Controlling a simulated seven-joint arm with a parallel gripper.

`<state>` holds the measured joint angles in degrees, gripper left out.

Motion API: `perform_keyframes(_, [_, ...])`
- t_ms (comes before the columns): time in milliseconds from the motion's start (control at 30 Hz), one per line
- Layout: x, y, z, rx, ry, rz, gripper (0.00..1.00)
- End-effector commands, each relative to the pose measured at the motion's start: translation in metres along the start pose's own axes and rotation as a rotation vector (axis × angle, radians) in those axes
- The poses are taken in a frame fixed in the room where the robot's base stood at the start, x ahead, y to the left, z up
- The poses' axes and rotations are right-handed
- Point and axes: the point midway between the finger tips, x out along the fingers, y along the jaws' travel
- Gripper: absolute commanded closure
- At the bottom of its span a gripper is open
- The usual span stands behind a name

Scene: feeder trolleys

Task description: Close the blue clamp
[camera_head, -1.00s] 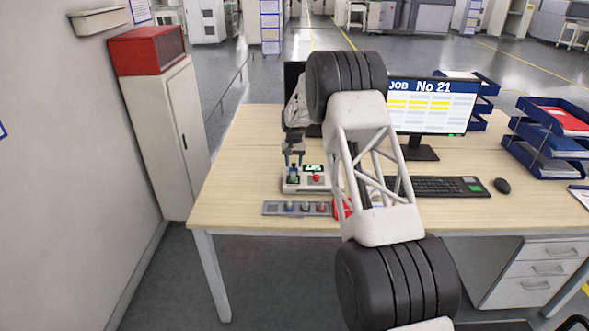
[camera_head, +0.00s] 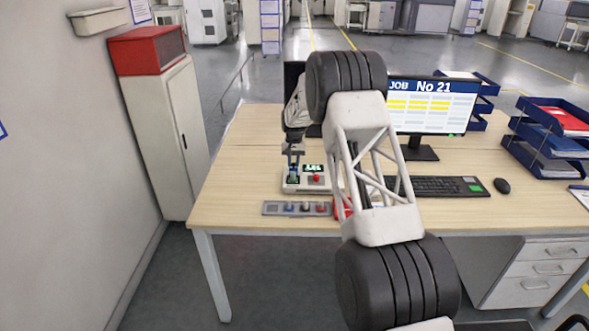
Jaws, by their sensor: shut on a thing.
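A small pale device (camera_head: 306,183) stands on the desk, with a dark display with green marks and a red button on its top. The blue clamp (camera_head: 294,164) is at its left end, small and partly covered by my gripper. My gripper (camera_head: 293,155) points down from above onto the clamp and is shut on its blue part. The fingertips are too small to show the exact contact. My arm hides part of the desk to the right of the device.
A grey strip (camera_head: 296,208) with several knobs lies at the desk's front edge, beside a red object (camera_head: 341,208) partly behind my arm. A monitor (camera_head: 432,106), keyboard (camera_head: 437,187), mouse (camera_head: 502,185) and blue trays (camera_head: 548,137) stand right. The desk's left is clear.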

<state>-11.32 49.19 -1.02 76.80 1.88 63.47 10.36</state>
Motion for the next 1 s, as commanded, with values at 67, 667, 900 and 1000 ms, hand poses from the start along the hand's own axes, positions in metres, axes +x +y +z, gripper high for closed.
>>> perform_keyframes(67, [0.000, 0.000, 0.001, 0.000, 0.000, 0.000, 0.91])
perform_keyframes(667, [0.002, 0.001, 0.017, 0.000, 0.000, 0.000, 0.91])
perform_keyframes(900, [0.004, 0.001, 0.023, 0.000, -0.001, 0.000, 0.91])
perform_keyframes(1000, [0.004, 0.001, 0.026, 0.000, 0.000, 0.000, 0.91])
